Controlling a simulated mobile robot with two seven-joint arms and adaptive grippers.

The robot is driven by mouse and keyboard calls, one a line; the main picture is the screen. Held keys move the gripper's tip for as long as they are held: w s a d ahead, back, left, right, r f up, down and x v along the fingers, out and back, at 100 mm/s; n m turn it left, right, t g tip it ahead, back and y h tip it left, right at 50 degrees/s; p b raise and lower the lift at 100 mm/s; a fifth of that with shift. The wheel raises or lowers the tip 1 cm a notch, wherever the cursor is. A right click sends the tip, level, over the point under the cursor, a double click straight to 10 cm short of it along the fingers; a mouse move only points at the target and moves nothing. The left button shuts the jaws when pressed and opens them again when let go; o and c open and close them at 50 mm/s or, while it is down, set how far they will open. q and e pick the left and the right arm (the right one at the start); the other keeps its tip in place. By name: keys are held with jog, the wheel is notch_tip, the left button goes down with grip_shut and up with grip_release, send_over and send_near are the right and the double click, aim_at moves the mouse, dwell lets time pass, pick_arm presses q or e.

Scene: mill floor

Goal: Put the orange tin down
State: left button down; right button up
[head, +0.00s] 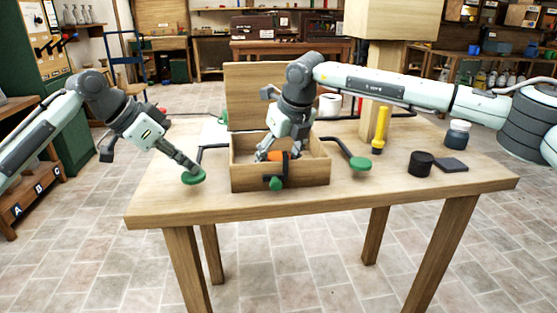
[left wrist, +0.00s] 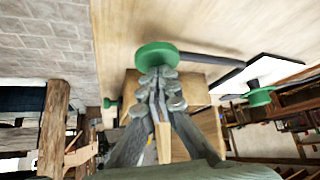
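The orange tin (head: 279,156) is inside the open wooden box (head: 250,177) on the table. Only a small orange patch shows, partly hidden by my gripper and the box's front wall. My right gripper (head: 278,157) reaches down into the box, with its fingers to either side of the tin. Whether they press on it cannot be told. My left gripper (head: 196,170) is left of the box, its fingers close together at a green knob (head: 193,178). The left wrist view shows the fingertips (left wrist: 160,76) overlapping the knob's edge (left wrist: 157,54); nothing is clearly held.
More green knobs on black rods stand at the box's front (head: 276,184) and right (head: 360,164). A yellow tool (head: 381,130), a black round container (head: 421,164), a dark flat block (head: 452,165) and a jar (head: 457,135) stand at right. The table's (head: 330,198) front strip is clear.

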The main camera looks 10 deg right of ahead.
jog(key=v, duration=1.2)
jog(key=shift+r, duration=0.15)
jog(key=s+r, duration=0.8)
jog(key=r, duration=0.1)
jog(key=shift+r, duration=0.4)
pick_arm(q)
jog(key=shift+r, duration=0.1)
pick_arm(e)
jog(key=shift+r, duration=0.1)
pick_arm(q)
jog(key=shift+r+p, duration=0.3)
jog(key=shift+r, duration=0.05)
jog(key=shift+r+p, duration=0.3)
jog(key=shift+r, duration=2.75)
pick_arm(e)
jog(key=shift+r, duration=0.5)
